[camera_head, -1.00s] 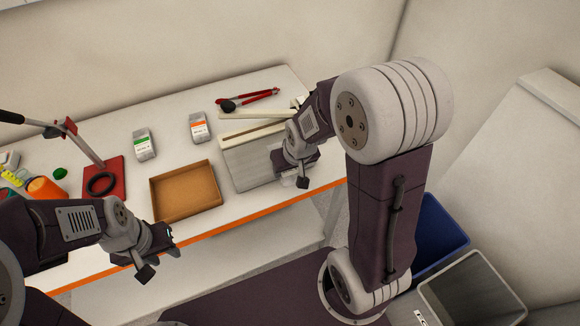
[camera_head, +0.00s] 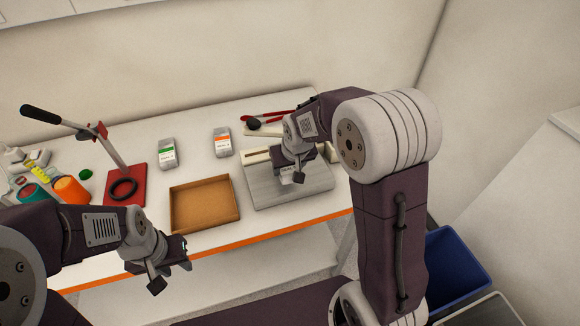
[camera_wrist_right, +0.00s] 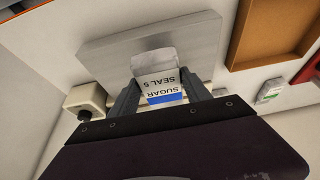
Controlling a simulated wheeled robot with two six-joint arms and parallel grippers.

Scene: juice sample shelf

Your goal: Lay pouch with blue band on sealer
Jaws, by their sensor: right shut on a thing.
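The pouch with a blue band (camera_wrist_right: 160,72) is between the fingers of my right gripper (camera_wrist_right: 161,88) in the right wrist view. Its print reads SUGAR and SEAL 5, upside down. My right gripper is shut on it. The grey plate of the sealer (camera_head: 265,192) is under my right gripper (camera_head: 298,172) in the head view, and behind the pouch in the wrist view (camera_wrist_right: 110,55). I cannot tell whether the pouch touches the plate. My right gripper hides the pouch in the head view. My left gripper (camera_head: 187,254) looks open and empty in front of the table edge.
A brown tray (camera_head: 204,231) lies left of the sealer. A green-banded pouch (camera_head: 167,153) and an orange-banded pouch (camera_head: 221,142) stand behind it. Red-handled tongs (camera_head: 270,117) lie at the back. A red-based lever press (camera_head: 125,186) is at left. A blue bin (camera_head: 458,268) stands right.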

